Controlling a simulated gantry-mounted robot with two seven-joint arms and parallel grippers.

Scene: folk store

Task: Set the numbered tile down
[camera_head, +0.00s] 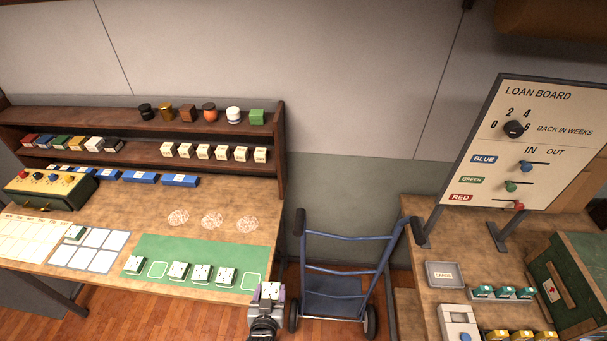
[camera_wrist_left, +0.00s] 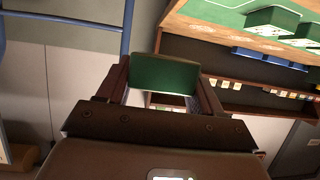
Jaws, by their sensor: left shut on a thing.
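My left gripper (camera_head: 268,292) is shut on a numbered tile, a white-faced block with a green back, just off the right front corner of the table. The tile (camera_wrist_left: 163,75) shows its green side between the fingers in the left wrist view. A green mat (camera_head: 190,247) lies along the table's front. Several similar tiles stand on it, among them a left-end tile (camera_head: 134,265) and a middle tile (camera_head: 200,273). Two outlined slots on the mat are bare: a left slot (camera_head: 157,270) and a right-end slot (camera_head: 253,282), the latter nearest my gripper. The tile's number is too small to read. My right gripper is out of view.
A blue hand truck (camera_head: 340,285) stands right of the table. A wooden shelf (camera_head: 225,168) with small jars and blocks runs along the back. White cards (camera_head: 90,250) lie left of the mat. A loan board (camera_head: 540,140) stands on the right table.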

